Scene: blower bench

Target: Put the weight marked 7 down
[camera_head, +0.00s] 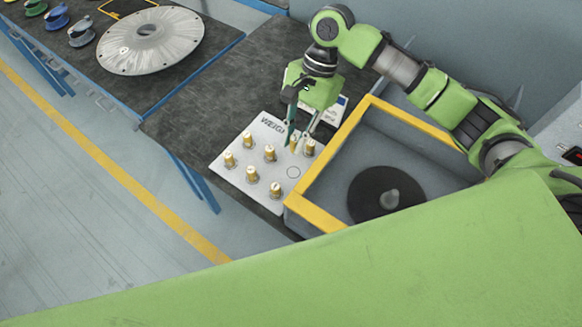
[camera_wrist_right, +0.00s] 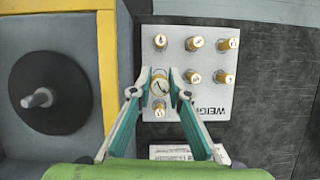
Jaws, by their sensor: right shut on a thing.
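My right gripper (camera_head: 298,141) points down over the weight board (camera_head: 238,160) and is shut on a brass-topped weight (camera_head: 294,145). In the right wrist view, the weight (camera_wrist_right: 160,86) sits between the tips of my right gripper (camera_wrist_right: 159,84); its mark is too small to read surely. It appears above the board, though the gap is hard to judge. An empty ring (camera_head: 293,172) shows on the board between two standing weights. One standing weight (camera_head: 309,148) is close beside the held one. My left gripper is not in view.
Several other weights, including one in the board's middle (camera_head: 270,153), stand upright on it. A grey bin with a yellow rim (camera_head: 315,215) adjoins the board and holds a dark disc (camera_head: 365,195). A metal disc-shaped part (camera_head: 150,38) lies on the far bench.

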